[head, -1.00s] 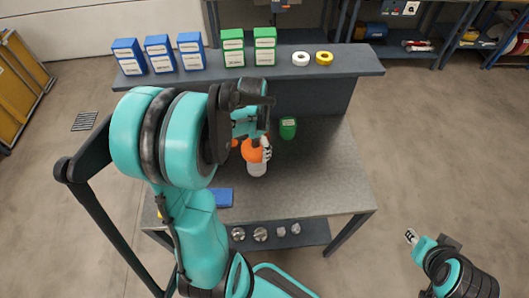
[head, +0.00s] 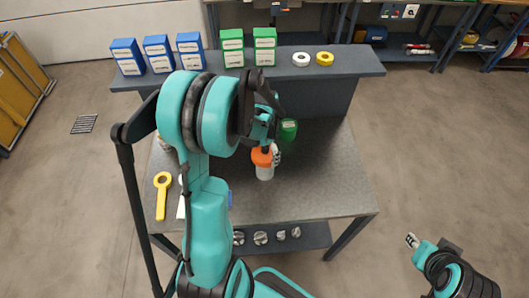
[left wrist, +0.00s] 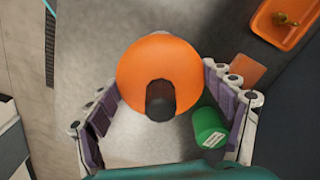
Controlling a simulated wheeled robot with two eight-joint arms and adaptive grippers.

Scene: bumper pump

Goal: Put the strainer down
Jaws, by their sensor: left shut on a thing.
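The strainer, which I take to be the piece with a round orange cap and a pale body (head: 264,171), is upright over the middle of the grey workbench (head: 320,185). My left gripper (head: 268,150) is shut on it from above. In the left wrist view the orange cap (left wrist: 150,65) with a dark knob sits between the two fingers. I cannot tell whether its base touches the bench. My right gripper (head: 412,240) is off the bench at the lower right, too small to tell open from shut.
A green container (head: 288,130) stands just behind the strainer, close to my left fingers. A yellow ring-headed tool (head: 162,200) lies at the bench's left. An orange tray (left wrist: 284,18) shows in the left wrist view. The bench's right side is clear. Boxes stand on the raised shelf (head: 200,81).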

